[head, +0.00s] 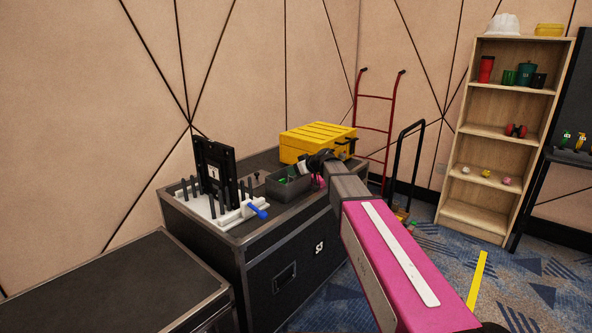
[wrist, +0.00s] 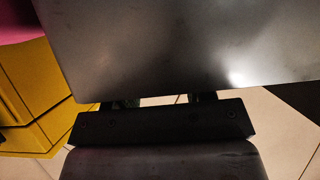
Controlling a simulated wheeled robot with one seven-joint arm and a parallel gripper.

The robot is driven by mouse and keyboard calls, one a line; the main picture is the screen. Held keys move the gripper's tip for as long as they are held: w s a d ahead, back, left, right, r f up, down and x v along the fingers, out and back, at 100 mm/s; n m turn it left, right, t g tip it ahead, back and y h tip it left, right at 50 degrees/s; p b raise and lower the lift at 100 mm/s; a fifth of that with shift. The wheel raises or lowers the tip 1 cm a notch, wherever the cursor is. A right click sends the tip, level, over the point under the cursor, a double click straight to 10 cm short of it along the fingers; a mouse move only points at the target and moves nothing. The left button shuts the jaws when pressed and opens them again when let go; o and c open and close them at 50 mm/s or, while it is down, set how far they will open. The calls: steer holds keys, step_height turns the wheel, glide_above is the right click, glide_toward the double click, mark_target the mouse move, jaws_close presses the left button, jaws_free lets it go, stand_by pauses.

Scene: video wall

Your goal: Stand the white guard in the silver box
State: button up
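My gripper (head: 308,166) is at the end of my pink and grey arm, over or beside the dark grey bin on the black case. A small pale patch shows at its tip in the head view. In the wrist view a broad, smooth grey, metallic-looking panel (wrist: 185,45) fills the top and covers most of the fingers. Only short bits of the fingers show below its edge. I cannot tell whether this panel is the white guard or the silver box, whether it is held, or whether the gripper is open. Neither task object is clearly identifiable.
The black case top (head: 248,228) carries a white peg board (head: 205,208) with upright black parts and a blue handle, the grey bin (head: 290,190) with green items, and a yellow case (head: 318,141). A red hand truck (head: 374,127) and wooden shelf (head: 481,216) stand behind.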

steer(key=shift+o, duration=0.4)
steer(key=shift+r, duration=0.3)
steer(key=v, duration=1.2)
steer(key=s+d+f+m+g+h, duration=0.2)
steer(key=s+d+f, duration=0.3)
steer(key=s+f, duration=0.4)
steer(key=s+d+f+m+g+h, duration=0.3)
steer(key=s+d+f+m+h, duration=0.1)
steer(key=s+f, duration=0.5)
steer(key=s+d+f+m+g+h, duration=0.2)
steer(key=s+d+f+m+h, duration=0.1)
steer(key=s+f, duration=0.7)
step_height(320, 180, down, 3)
steer(key=d+m, duration=0.1)
steer(key=d, duration=0.1)
steer(key=shift+d+r+g+h, duration=0.15)
steer(key=shift+d+g+h, duration=0.15)
